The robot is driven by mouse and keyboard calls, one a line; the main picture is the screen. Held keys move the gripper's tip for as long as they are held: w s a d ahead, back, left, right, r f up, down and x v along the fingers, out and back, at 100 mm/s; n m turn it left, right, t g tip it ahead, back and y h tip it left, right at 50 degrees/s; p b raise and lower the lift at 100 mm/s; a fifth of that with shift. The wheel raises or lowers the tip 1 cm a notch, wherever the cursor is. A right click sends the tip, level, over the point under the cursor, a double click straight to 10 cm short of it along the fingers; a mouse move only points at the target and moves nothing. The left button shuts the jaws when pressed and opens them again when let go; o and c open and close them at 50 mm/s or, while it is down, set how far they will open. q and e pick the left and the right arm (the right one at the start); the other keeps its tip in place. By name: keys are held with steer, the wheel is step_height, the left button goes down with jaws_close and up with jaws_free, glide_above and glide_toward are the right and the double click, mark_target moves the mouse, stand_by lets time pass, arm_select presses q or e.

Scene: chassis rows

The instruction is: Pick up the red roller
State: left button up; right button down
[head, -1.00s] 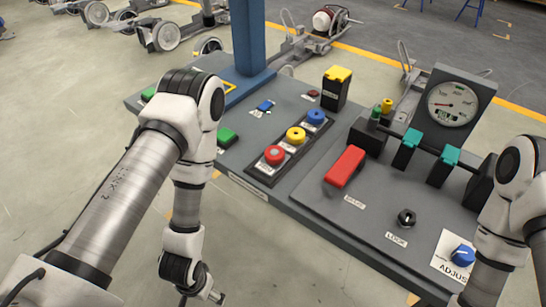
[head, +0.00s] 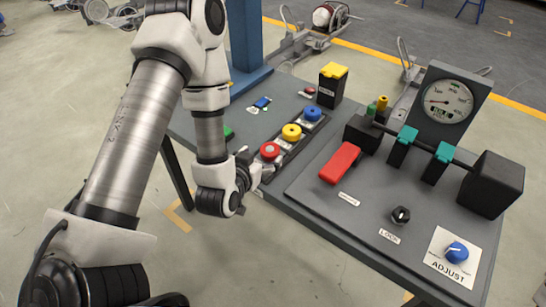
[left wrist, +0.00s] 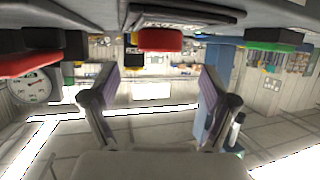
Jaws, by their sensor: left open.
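The red roller (head: 270,151) is at the near end of a dark tray (head: 265,174), in a row with a yellow roller (head: 291,132) and a blue roller (head: 312,113). In the left wrist view, which is upside down, the red roller (left wrist: 160,39) shows beyond the fingertips, near the middle. My left gripper (head: 249,166) is low beside the near end of the tray, just left of the red roller. In the left wrist view its two fingers (left wrist: 158,80) are spread and empty, apart from the roller. My right gripper is not in view.
A red handle (head: 340,162) stands on the panel (head: 330,208) to the right, with a black knob (head: 401,215) and a blue dial (head: 457,252) nearer. A blue column (head: 246,40) rises behind. A green button (head: 228,132) is partly hidden by my left arm.

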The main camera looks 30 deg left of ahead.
mark_target(269, 151)
arm_select(q)
steer(key=shift+w+d+f+b, duration=0.15)
steer(key=shift+f+b, duration=0.15)
steer(key=shift+b, duration=0.65)
steer(key=shift+w+f+b, duration=0.15)
steer(key=shift+w+b, duration=0.15)
steer(key=shift+a+b+x, duration=0.2)
steer(key=shift+b+x, duration=0.7)
steer(key=shift+x, duration=0.2)
steer(key=shift+p+x, duration=0.4)
steer(key=shift+x, duration=0.75)
steer(key=shift+w, duration=0.25)
steer(key=shift+s, duration=0.1)
steer(key=c, duration=1.5)
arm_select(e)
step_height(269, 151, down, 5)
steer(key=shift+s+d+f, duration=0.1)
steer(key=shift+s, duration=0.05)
